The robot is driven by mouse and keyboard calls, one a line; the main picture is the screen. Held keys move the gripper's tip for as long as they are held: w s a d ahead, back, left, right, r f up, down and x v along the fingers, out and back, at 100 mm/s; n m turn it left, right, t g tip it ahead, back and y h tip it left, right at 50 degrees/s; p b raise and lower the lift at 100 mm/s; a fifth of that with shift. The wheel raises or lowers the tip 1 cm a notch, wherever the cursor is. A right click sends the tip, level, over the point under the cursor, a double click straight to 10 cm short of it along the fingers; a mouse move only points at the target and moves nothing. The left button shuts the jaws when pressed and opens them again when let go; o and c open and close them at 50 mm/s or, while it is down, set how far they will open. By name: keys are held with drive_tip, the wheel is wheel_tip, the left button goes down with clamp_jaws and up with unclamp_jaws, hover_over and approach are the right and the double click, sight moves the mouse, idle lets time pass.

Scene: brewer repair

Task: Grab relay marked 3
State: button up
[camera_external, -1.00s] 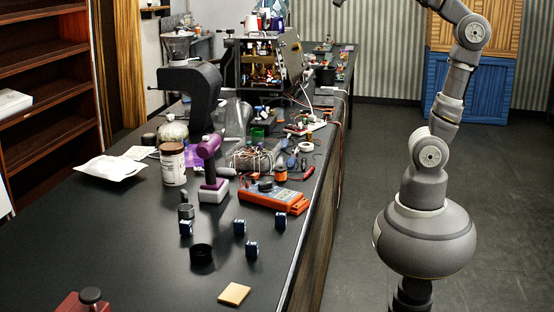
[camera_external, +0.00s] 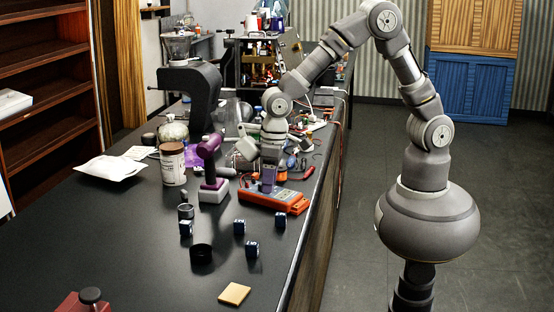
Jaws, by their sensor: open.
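Several small dark blue relays with pale markings sit on the black bench. One (camera_external: 186,228) is at the left beside a small dark metal cylinder. Another relay (camera_external: 239,227) is in the middle. A third relay (camera_external: 252,249) is nearer the front. One more relay (camera_external: 280,220) is at the right, just in front of the orange meter. The numbers are too small to read, so I cannot tell which is marked 3. My gripper (camera_external: 268,187) is open and points down over the orange multimeter (camera_external: 272,199), behind the relays and apart from them.
A labelled jar (camera_external: 173,165) and white packet (camera_external: 111,168) are at the left.

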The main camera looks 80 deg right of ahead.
sight(278, 213)
drive_tip(key=shift+g+h, duration=0.3)
drive_tip(key=shift+g, duration=0.2)
drive_tip(key=s+f, duration=0.1)
drive_tip(key=f, duration=0.3)
drive_tip(key=s+f+b, duration=0.1)
drive_tip(key=f, duration=0.1)
drive_tip(key=shift+s+f, duration=0.15)
drive_tip(key=shift+s, duration=0.2)
drive_tip(key=f+b, duration=0.1)
drive_tip(key=f, duration=0.1)
drive_tip(key=f+b, duration=0.1)
drive_tip(key=f, duration=0.2)
drive_tip(key=shift+w, duration=0.2)
drive_tip(key=shift+d+r, duration=0.1)
drive_tip(key=shift+r, duration=0.05)
drive_tip(key=shift+c, duration=0.2)
clamp_jaws()
